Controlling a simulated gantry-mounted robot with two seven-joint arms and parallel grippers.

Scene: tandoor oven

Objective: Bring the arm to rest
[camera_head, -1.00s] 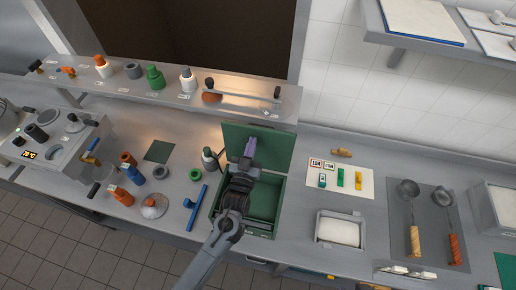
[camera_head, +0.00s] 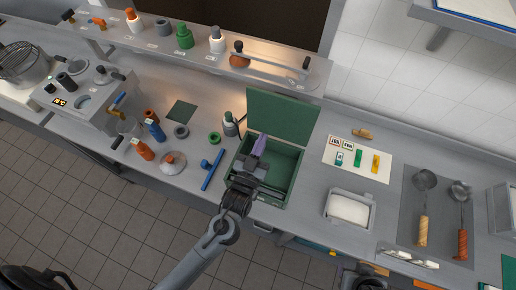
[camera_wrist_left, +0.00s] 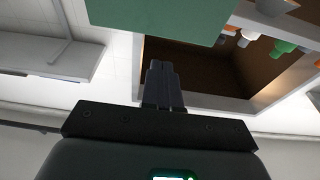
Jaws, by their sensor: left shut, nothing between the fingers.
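My left gripper (camera_head: 260,146) is shut and empty, with its purple-grey fingertips together. In the head view it appears over the left part of an open green box (camera_head: 285,172), and its wrist covers the box's front left corner. The green lid (camera_head: 284,115) stands up behind the fingertips. In the left wrist view the shut fingers (camera_wrist_left: 163,84) point away from the camera, with the green lid (camera_wrist_left: 155,18) at the top. I cannot tell the exact height above the box.
A white-filled tray (camera_head: 348,208) and a card with coloured blocks (camera_head: 340,172) are to the right. A shelf with bottles (camera_head: 290,78) runs behind. Floor (camera_head: 90,205) is open in front.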

